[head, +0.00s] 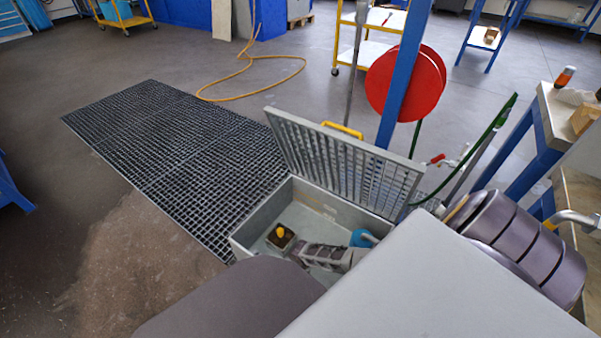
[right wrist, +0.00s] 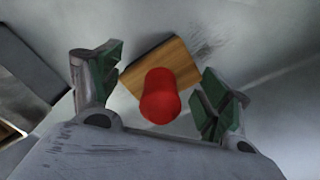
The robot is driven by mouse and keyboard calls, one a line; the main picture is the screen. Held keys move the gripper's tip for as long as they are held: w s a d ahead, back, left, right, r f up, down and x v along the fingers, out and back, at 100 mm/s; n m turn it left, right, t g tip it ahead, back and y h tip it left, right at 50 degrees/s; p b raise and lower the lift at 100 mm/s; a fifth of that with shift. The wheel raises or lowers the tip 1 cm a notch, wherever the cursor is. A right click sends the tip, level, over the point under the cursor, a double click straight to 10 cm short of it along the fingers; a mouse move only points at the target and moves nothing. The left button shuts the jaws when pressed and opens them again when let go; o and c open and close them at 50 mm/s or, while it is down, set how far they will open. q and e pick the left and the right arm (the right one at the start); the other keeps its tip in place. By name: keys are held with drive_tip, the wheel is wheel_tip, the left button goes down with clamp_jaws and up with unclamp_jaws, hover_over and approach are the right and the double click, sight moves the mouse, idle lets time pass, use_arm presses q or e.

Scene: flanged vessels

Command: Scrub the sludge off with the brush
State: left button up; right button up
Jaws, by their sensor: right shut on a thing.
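My right gripper (head: 299,250) reaches down into a grey open box (head: 240,238) in the floor; much of its arm is hidden behind my own body. In the right wrist view its two fingers (right wrist: 160,90) stand either side of a red handle (right wrist: 160,97) on a wooden block (right wrist: 172,63), which I take to be the brush. The bristles are hidden. Dark smudges (right wrist: 208,47) mark the pale surface beside the block. A small brown block with a yellow knob (head: 281,232) lies in the box, left of the gripper. My left gripper is not in view.
The box's grated lid (head: 345,165) stands open at the back. Dark floor grating (head: 180,150) lies to the left. A red reel (head: 405,83) on a blue post and a green hose (head: 485,135) stand behind. A table (head: 548,112) is at right.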

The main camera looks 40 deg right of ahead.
sight(320, 292)
idle(0.3)
drive_tip(key=shift+s+d+f+p, duration=0.15)
drive_tip(key=shift+s+p, duration=0.1)
drive_tip(key=shift+s, duration=0.3)
drive_tip(key=shift+s+d+r+p, duration=0.1)
drive_tip(key=shift+s+d+p, duration=0.1)
drive_tip(key=shift+s, duration=0.3)
drive_tip(key=shift+f, duration=0.1)
drive_tip(key=shift+s, duration=0.15)
drive_tip(key=shift+s+d+p, duration=0.25)
drive_tip(key=shift+s+p, duration=0.35)
drive_tip(key=shift+s, duration=0.35)
drive_tip(key=shift+s, duration=0.1)
drive_tip(key=shift+s+d+f+p, duration=0.1)
drive_tip(key=shift+s+d+p, duration=0.1)
drive_tip(key=shift+s, duration=0.35)
drive_tip(key=shift+s+d+p, duration=0.1)
drive_tip(key=shift+s+d, duration=0.05)
drive_tip(key=shift+s, duration=0.4)
drive_tip(key=shift+s+d, duration=0.1)
drive_tip(key=shift+s, duration=0.2)
drive_tip(key=shift+s+d+p, duration=0.15)
drive_tip(key=shift+s+p, duration=0.15)
drive_tip(key=shift+s, duration=0.2)
drive_tip(key=shift+s+d+p, duration=0.15)
drive_tip(key=shift+s+p, duration=0.1)
drive_tip(key=shift+s, duration=0.25)
